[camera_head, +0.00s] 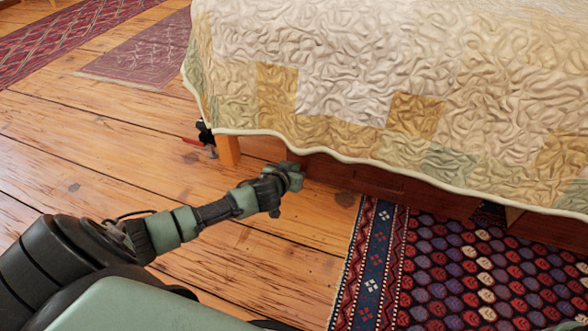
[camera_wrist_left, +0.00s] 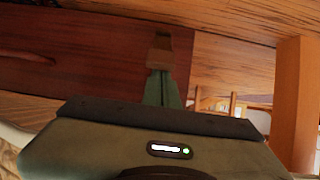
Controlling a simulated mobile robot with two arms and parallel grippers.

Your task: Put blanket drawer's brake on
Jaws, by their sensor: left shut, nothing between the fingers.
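The dark red-brown wooden drawer (camera_head: 350,174) sits low under the bed, its upper part hidden by the quilt. Its front fills the left of the left wrist view (camera_wrist_left: 85,45). My left gripper (camera_head: 294,174) is shut and empty at the drawer's left end, close to its front; I cannot tell whether it touches. Its fingertips (camera_wrist_left: 162,45) overlap the wood in the wrist view. A small red lever (camera_head: 192,142) juts out beside a black wheel-like part (camera_head: 205,131) left of the bed leg; I cannot tell whether it is the drawer's brake. My right gripper is not in view.
A patchwork quilt (camera_head: 340,70) hangs over the bed's edge. A wooden bed leg (camera_head: 228,150) stands left of my gripper, and a leg (camera_wrist_left: 297,95) shows in the wrist view. A patterned rug (camera_head: 450,270) lies at lower right. Plank floor (camera_head: 100,150) is clear at left.

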